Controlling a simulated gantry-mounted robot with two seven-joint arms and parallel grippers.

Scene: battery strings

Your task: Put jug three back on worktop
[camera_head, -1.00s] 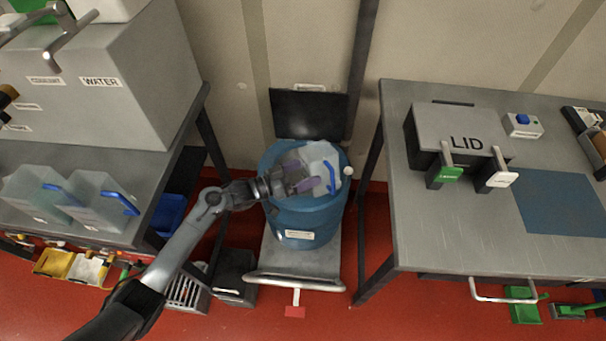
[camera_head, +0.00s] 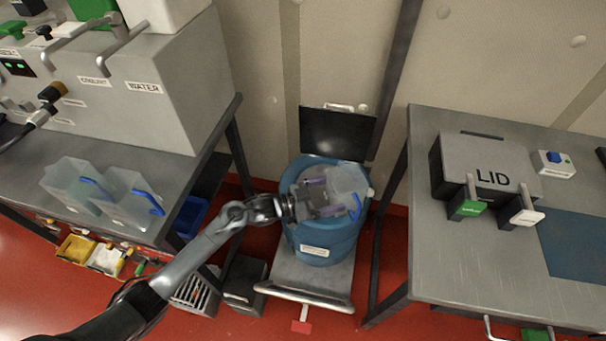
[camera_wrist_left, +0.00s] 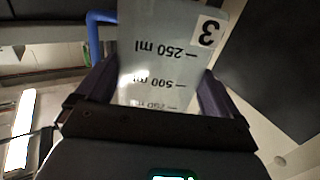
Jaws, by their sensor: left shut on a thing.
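Jug three (camera_head: 346,182) is a clear jug with a blue handle, and it is over the open mouth of the blue drum (camera_head: 318,238). In the left wrist view the jug (camera_wrist_left: 165,50) shows a "3" label and volume marks, and they read upside down there. My left gripper (camera_head: 322,196) is shut on the jug, with a purple-grey finger on each side of it. The worktop (camera_head: 40,150) on the left bears two other clear jugs (camera_head: 70,182) (camera_head: 128,205) with blue handles. My right gripper is not in view.
A grey machine (camera_head: 170,100) labelled "WATER" stands at the back of the left worktop. The drum stands on a trolley (camera_head: 290,280) between the two benches, with a dark raised panel (camera_head: 337,135) behind it. A "LID" box (camera_head: 490,160) sits on the right bench (camera_head: 440,260).

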